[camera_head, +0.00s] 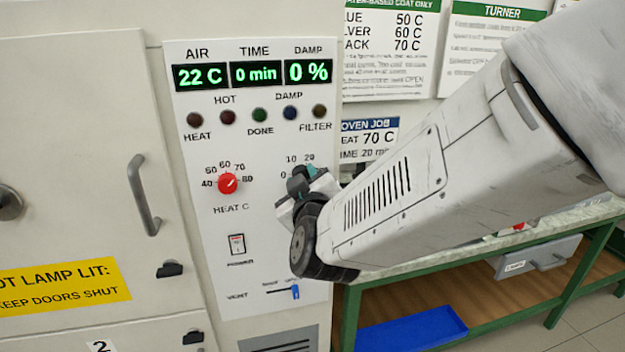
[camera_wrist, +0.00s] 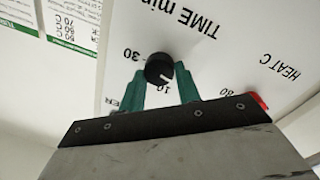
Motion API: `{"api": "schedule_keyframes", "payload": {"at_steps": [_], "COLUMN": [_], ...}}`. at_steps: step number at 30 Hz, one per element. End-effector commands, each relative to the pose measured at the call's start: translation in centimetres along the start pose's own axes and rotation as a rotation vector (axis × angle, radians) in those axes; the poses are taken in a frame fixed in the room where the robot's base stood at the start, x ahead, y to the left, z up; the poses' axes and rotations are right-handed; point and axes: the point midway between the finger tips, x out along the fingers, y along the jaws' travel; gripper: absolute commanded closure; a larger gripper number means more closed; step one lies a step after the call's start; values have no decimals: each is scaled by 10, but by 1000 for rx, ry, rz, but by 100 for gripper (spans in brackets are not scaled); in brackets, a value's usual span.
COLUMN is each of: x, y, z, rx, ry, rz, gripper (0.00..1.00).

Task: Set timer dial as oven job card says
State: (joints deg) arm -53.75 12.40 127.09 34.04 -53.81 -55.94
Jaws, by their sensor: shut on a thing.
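The timer dial is a small black knob (camera_wrist: 159,68) on the white oven panel (camera_head: 210,260). My gripper (camera_wrist: 161,72) is shut on it, with a green fingertip on each side. The knob's white pointer aims to the lower right in the wrist view, near a partly hidden number that looks like 10. In the head view my gripper (camera_head: 300,180) hides most of the dial; marks 0, 10 and 20 show around it. The oven job card (camera_head: 368,140) reads heat 70 C and time 20 min, its left edge partly cut off. The time display (camera_head: 255,74) reads 0 min.
The red heat dial (camera_head: 228,183) sits left of the timer, its pointer towards upper right. A power switch (camera_head: 237,244) and a blue vent slider (camera_head: 295,292) lie below. The oven door handle (camera_head: 144,195) sticks out at left. A green-framed bench (camera_head: 470,245) stands at right.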

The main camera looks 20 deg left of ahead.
Motion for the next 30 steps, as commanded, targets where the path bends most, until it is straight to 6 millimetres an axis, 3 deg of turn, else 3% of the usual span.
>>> {"api": "schedule_keyframes", "payload": {"at_steps": [30], "x": [0], "y": [6], "z": [0], "rx": [952], "ry": [-55], "rz": [-53], "gripper": [90]}}
